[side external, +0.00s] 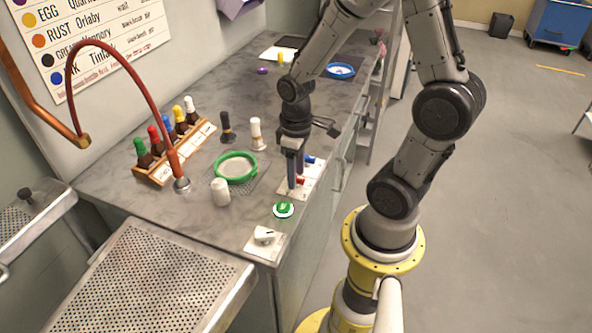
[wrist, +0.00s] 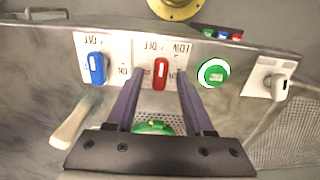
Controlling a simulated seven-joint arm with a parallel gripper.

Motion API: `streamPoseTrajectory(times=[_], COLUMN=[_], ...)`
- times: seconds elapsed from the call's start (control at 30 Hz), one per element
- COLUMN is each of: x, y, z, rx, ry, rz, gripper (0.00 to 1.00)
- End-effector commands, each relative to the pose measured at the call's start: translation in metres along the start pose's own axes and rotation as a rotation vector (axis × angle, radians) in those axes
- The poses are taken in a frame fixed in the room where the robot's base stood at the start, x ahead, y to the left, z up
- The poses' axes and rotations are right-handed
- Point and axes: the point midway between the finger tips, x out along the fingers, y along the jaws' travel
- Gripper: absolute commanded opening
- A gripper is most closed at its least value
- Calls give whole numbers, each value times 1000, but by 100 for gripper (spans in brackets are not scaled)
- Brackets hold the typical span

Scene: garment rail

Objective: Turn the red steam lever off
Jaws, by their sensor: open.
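The red steam lever (wrist: 161,73) stands on a white labelled plate (wrist: 143,50) in the wrist view. Its long side runs up and down in the picture, and the small lettering around it appears upside down. My gripper (wrist: 158,79) is open, with one dark finger on each side of the red lever. I cannot tell whether the fingers touch it. In the side external view, the red lever (side external: 300,181) shows beside the fingertips of my gripper (side external: 295,180), which points down at the plate and partly hides it.
A blue lever (wrist: 97,68) is left of the red one in the wrist view. A green button (wrist: 213,73) and a white knob (wrist: 279,88) are to its right. A green-rimmed sieve (side external: 236,168) and a white bottle (side external: 257,134) stand close by on the counter.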

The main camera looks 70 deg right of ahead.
Motion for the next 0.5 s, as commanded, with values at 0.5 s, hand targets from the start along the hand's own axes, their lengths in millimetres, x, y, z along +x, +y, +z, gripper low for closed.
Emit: streamPoseTrajectory(times=[0.5], x=[-74], y=[1], z=[-2], rx=[0], ry=[7], rz=[3], gripper=[52])
